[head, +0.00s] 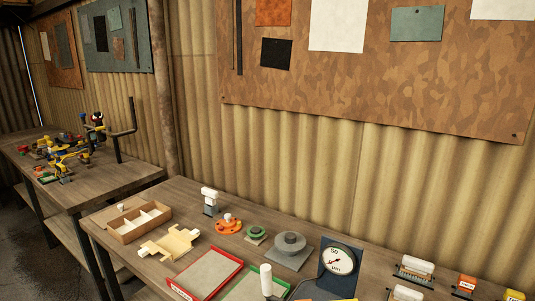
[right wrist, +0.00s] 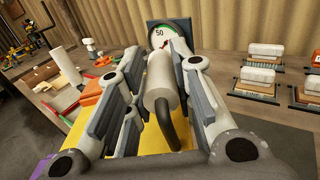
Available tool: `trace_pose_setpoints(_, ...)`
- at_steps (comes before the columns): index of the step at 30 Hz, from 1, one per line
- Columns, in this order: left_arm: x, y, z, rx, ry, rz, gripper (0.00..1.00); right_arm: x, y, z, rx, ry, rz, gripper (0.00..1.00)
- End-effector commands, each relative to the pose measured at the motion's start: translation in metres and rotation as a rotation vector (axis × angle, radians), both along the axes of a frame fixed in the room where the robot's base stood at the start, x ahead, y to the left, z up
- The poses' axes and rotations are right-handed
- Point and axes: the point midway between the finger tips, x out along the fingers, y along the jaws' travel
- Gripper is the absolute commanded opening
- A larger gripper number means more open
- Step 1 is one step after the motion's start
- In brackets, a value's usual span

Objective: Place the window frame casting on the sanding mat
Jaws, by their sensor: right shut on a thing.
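In the right wrist view my right gripper (right wrist: 155,75) is shut on a pale grey cylindrical piece (right wrist: 160,85) with a dark curved rod. A yellow flat surface (right wrist: 180,138) lies below it. I cannot tell whether this surface is the sanding mat. In the head view a cream, notched piece (head: 170,243) lies on the bench near the left; I cannot tell whether it is the window frame casting. A red-rimmed tray (head: 206,272) and a green-rimmed one (head: 252,288) lie at the front. My left gripper is not in view.
A dial gauge (head: 340,262) stands beyond my right gripper. A white upright cylinder (head: 266,280), a grey stepped disc (head: 290,248), an orange round fixture (head: 229,226) and a divided wooden box (head: 139,219) stand on the bench. Labelled blocks (head: 414,268) fill the right side.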

Motion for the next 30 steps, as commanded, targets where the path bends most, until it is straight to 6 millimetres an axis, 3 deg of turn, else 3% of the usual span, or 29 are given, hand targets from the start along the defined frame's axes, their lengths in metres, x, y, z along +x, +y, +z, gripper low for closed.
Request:
trace_pose_setpoints(18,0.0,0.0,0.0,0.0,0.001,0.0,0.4,-0.071,-0.001,-0.023,0.005,-0.011,-0.004,0.0)
trace_pose_setpoints(30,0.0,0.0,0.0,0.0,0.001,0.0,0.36,-0.078,0.0,-0.024,0.004,-0.012,0.001,0.0)
